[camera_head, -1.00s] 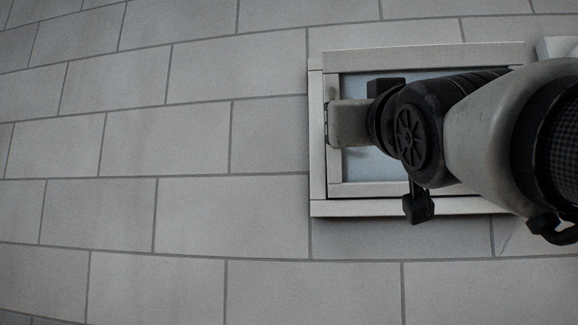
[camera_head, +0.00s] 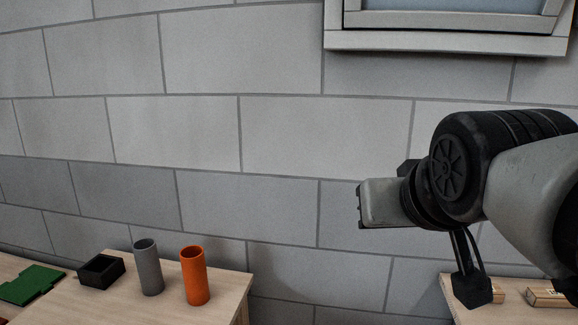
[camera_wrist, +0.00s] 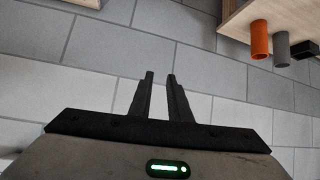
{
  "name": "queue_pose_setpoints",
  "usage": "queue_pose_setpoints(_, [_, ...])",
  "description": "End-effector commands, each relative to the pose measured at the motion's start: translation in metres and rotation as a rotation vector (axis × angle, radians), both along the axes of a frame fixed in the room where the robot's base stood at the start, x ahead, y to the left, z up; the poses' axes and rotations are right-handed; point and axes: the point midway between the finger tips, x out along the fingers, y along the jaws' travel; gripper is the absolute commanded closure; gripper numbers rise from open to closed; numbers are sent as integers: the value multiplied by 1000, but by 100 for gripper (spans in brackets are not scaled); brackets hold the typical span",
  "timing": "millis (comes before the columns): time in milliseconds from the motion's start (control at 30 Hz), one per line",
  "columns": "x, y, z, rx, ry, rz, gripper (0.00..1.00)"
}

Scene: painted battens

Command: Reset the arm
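My gripper (camera_head: 362,205) is at the right of the head view, pointing left in front of the grey block wall, below the window. My grey and black arm reaches in from the right edge. In the wrist view my gripper (camera_wrist: 161,76) shows two dark fingers with a narrow gap between them. Nothing is between the fingers, and they touch nothing that I can see.
A wooden table (camera_head: 125,305) at lower left bears a green piece (camera_head: 32,284), a black open box (camera_head: 101,270), a grey cylinder (camera_head: 148,267) and an orange cylinder (camera_head: 195,276). Another table at lower right bears light wooden pieces (camera_head: 548,297). A framed window (camera_head: 440,42) is above.

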Motion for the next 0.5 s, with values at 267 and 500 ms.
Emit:
queue_pose_setpoints(267, [-106,5,-148,38,475,17,83])
queue_pose_setpoints(500, [-98,5,-25,36,450,15,83])
